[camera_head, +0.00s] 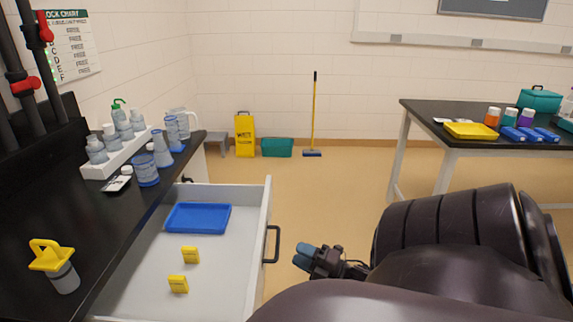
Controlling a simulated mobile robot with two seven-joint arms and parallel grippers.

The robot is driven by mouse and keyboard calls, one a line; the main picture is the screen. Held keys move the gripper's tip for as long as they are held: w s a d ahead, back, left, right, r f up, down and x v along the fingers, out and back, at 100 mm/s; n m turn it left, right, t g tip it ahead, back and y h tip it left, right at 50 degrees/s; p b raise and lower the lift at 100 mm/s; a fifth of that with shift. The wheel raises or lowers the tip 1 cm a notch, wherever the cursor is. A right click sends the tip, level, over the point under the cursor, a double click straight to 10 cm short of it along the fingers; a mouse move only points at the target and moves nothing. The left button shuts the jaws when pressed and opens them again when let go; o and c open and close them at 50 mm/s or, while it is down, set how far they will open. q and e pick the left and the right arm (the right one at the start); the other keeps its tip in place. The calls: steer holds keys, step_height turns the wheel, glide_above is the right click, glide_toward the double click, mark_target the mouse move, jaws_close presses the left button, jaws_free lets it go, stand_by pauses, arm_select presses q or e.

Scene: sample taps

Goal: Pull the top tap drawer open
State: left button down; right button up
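A white drawer (262,215) stands pulled out from under the black counter at the left, its inside visible from above. Its dark bar handle (277,245) is on the front panel, facing right. In the drawer lie a blue tray (198,217) and two small yellow boxes (190,255). My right gripper (304,256), with blue-grey fingertips, is just right of the handle, with a gap of floor between them. I see nothing held in it, but the finger gap is not clear. My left gripper is not in view.
The black counter (108,217) carries bottles in a white rack (118,153), flasks and a yellow-topped container (58,266). Red-handled taps (44,27) rise at the far left. A second table (480,126) stands at the right. The floor between is clear.

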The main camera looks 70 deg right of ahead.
steer(key=s, duration=0.3)
steer(key=shift+s+f, duration=0.1)
steer(key=shift+f, duration=0.15)
stand_by(0.4)
